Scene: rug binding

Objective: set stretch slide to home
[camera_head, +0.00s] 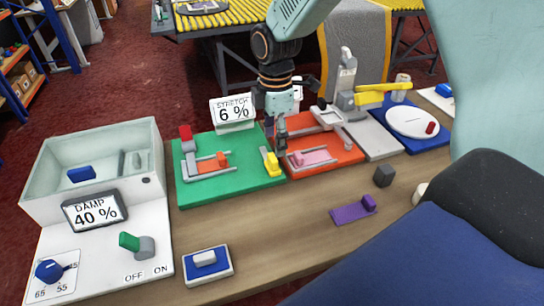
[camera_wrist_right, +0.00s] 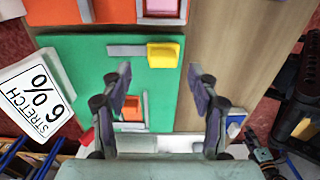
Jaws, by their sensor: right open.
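No label marks which is the stretch slide. My right gripper (camera_head: 275,128) is open and empty above the board's right part, its fingers apart in the right wrist view (camera_wrist_right: 163,90).
A red-orange board (camera_head: 345,157) with a pink piece adjoins the green one. Left stands a damp station (camera_head: 92,212) reading 40 %.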

